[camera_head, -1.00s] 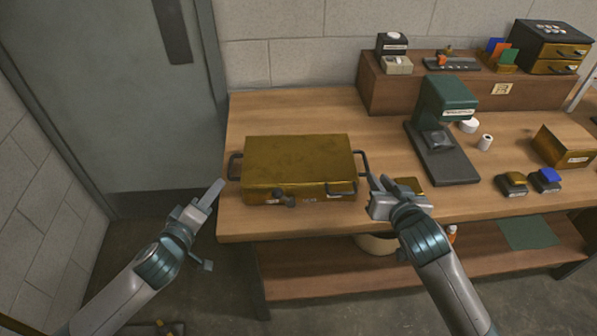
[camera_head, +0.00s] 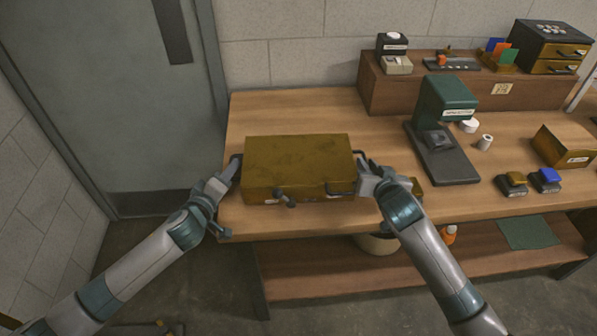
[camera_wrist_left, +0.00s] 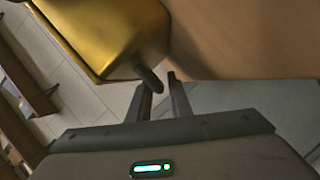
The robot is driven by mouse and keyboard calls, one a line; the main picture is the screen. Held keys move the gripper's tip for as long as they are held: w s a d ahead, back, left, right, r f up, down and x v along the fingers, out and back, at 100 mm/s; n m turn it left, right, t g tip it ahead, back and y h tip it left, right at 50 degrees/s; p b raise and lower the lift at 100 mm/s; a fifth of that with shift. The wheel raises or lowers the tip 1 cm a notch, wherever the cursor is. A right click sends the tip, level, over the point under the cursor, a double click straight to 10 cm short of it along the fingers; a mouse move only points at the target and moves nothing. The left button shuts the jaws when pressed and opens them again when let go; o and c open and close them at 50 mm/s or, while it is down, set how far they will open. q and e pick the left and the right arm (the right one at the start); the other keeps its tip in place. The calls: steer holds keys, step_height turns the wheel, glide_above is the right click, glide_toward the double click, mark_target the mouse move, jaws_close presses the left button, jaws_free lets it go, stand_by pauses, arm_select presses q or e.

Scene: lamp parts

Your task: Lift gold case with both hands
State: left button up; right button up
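The gold case (camera_head: 298,168) sits flat on the wooden table near its front left. Its left dark handle (camera_head: 235,165) is partly hidden by my left gripper (camera_head: 234,168). In the left wrist view, the gold case (camera_wrist_left: 110,35) is at upper left and its dark handle (camera_wrist_left: 150,79) reaches to the tips of my left gripper (camera_wrist_left: 162,82). Those fingers are apart, with the handle end at the gap between them. My right gripper (camera_head: 363,164) is at the case's right handle, which it mostly hides; its finger gap is not clear.
A green-and-black device (camera_head: 443,125) stands right of the case. A wooden riser (camera_head: 430,90) runs along the wall behind. Small stamps (camera_head: 513,184) and a brown box (camera_head: 565,147) are further right. The tabletop behind the case is clear.

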arm_select(q)
jaws_close()
arm_select(e)
jaws_close()
arm_select(q)
steer(key=shift+f, duration=0.2)
arm_select(e)
steer(key=shift+d, duration=0.1)
stand_by(0.7)
arm_select(q)
steer(key=shift+r, duration=0.1)
arm_select(e)
steer(key=shift+r, duration=0.1)
